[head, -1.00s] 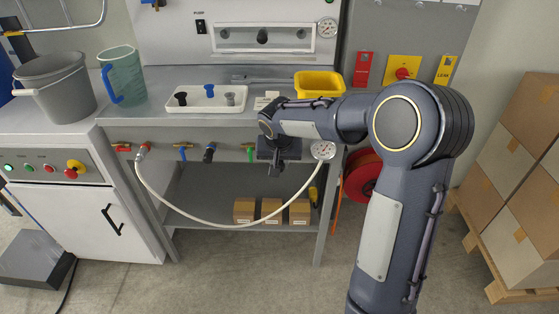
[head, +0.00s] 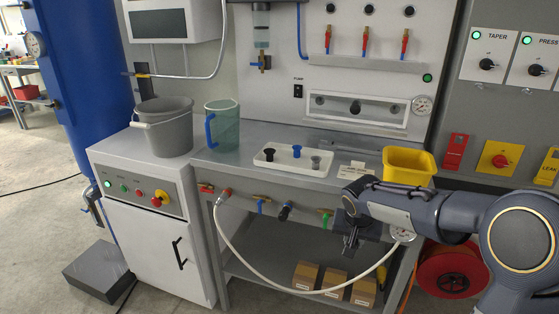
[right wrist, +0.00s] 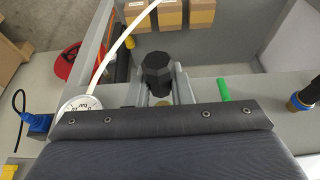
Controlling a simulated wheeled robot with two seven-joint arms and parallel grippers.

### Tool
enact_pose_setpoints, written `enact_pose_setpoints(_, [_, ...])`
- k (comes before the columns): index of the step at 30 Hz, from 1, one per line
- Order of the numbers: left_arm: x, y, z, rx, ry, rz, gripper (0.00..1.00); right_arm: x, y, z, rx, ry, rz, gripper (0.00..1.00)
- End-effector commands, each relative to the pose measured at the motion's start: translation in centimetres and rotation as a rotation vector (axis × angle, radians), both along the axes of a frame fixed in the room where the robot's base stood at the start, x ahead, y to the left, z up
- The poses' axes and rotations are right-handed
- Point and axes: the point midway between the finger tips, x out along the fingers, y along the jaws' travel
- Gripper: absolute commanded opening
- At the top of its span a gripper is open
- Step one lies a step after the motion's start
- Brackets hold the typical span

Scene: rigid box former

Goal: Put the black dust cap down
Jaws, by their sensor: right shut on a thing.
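My right gripper (head: 350,246) is in front of the bench's front edge, between the green-handled valve and the round gauge. In the right wrist view its fingers (right wrist: 157,88) are shut on a dark faceted piece, the black dust cap (right wrist: 157,70). In the head view the cap is hard to tell from the dark fingers. A white tray (head: 262,163) on the bench holds a black piece (head: 268,154), a blue piece (head: 297,151) and a grey piece (head: 316,162). My left gripper is in neither view.
A yellow bin (head: 409,165) stands right of the tray. A green jug (head: 225,130) and a grey bucket (head: 165,130) stand to its left. A white hose (head: 250,272) hangs below the bench edge. Cartons (head: 334,282) sit on the lower shelf. Bare bench shows around the tray.

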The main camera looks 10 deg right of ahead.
Motion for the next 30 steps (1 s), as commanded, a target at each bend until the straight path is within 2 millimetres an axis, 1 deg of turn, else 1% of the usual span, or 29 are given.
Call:
enact_pose_setpoints(2, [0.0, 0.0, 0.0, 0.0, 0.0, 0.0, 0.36, -0.1, 0.6, -0.3, 0.0, 0.002, 0.025, 0.0])
enact_pose_setpoints(5, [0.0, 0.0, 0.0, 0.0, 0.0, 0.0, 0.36, -0.5, 2.3, -1.2, -0.001, 0.005, 0.107, 0.0])
enact_pose_setpoints(9, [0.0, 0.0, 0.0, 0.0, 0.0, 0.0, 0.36, -1.6, 5.6, -2.9, -0.001, 0.007, 0.271, 0.0])
enact_pose_setpoints(12, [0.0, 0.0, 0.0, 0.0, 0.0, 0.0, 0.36, -2.5, 7.8, -4.0, -0.001, 0.006, 0.38, 0.0])
enact_pose_setpoints(18, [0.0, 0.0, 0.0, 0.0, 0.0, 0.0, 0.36, -4.2, 10.9, -5.5, 0.001, 0.002, 0.545, 0.0])
enact_pose_setpoints(19, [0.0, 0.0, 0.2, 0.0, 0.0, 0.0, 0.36, -4.4, 11.2, -5.5, 0.0, 0.001, 0.562, 0.0])
enact_pose_setpoints(20, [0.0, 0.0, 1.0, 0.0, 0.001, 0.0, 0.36, -4.2, 11.0, -4.7, -0.004, 0.001, 0.553, 0.0])
enact_pose_setpoints(26, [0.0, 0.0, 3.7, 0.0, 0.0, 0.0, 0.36, -4.2, 10.6, -3.3, -0.018, 0.002, 0.541, 0.0])
enact_pose_setpoints(29, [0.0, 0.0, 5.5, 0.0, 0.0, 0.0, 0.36, -4.3, 10.4, -2.3, -0.025, 0.003, 0.536, 0.0])
enact_pose_setpoints(30, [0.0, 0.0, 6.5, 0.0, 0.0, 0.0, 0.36, -4.3, 10.4, -1.7, -0.028, 0.002, 0.534, 0.0])
